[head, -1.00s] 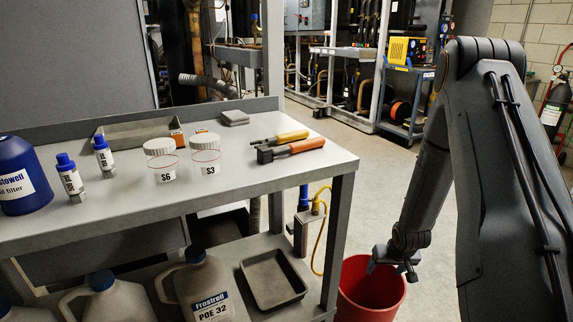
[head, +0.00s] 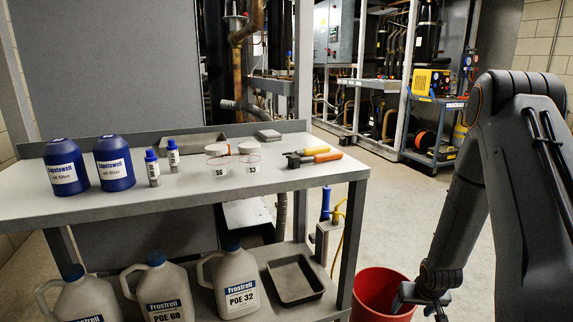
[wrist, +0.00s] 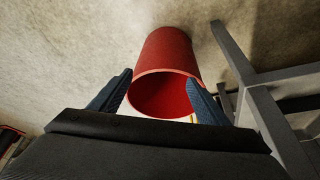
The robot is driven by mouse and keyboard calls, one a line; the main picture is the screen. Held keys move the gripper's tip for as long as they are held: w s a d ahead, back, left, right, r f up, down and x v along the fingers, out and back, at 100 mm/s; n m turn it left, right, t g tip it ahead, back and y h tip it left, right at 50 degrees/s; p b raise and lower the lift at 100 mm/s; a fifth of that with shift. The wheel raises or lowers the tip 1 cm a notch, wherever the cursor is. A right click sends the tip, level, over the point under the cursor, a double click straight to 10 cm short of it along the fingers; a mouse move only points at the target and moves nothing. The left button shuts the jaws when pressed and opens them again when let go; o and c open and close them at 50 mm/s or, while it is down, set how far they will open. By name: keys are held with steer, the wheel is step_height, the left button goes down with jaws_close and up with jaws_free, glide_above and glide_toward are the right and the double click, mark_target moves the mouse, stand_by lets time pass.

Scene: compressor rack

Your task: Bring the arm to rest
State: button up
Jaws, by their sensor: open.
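My gripper (head: 425,300) hangs low at the right in the head view, at the end of my bent arm. It overlaps the right side of the red bucket (head: 372,290) in that view. In the wrist view, the blue fingers of my gripper (wrist: 165,95) are spread apart with nothing between them that they touch. The red bucket (wrist: 172,55) shows beyond the fingers, with its open mouth facing the camera.
The grey workbench (head: 330,172) stands left of my arm, holding blue oil filter tubs (head: 115,165), jars (head: 250,166) and orange-handled pliers (head: 320,155). Jugs (head: 232,285) and a tray (head: 293,280) sit on its lower shelf. A blue cart (head: 432,130) stands behind.

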steer(key=s+a+r+n+g, duration=0.1)
steer(key=s+a+r, duration=0.3)
steer(key=a+r, duration=0.6)
steer(key=s+a+r+n+g, duration=0.1)
steer(key=s+a+r+n, duration=0.15)
steer(key=a+r, duration=0.8)
steer(key=s+a+r+n+g, duration=0.1)
steer(key=s+a+r, duration=0.2)
steer(key=s+r, duration=0.35)
steer(key=s+a+r+g+y, duration=0.1)
steer(key=s+a+r, duration=0.2)
steer(key=s, duration=0.6)
steer(key=s+a+r+n, duration=0.1)
steer(key=s+a+r, duration=0.25)
steer(key=s, duration=0.35)
steer(key=d+r+m+p, duration=0.3)
steer(key=d+r+p, duration=0.7)
steer(key=p, duration=1.1)
step_height(320, 180, up, 3)
steer(key=shift+d+r+m, duration=0.1)
steer(key=shift+d+m, duration=0.25)
steer(key=shift+d, duration=0.05)
steer(key=shift+c, duration=0.6)
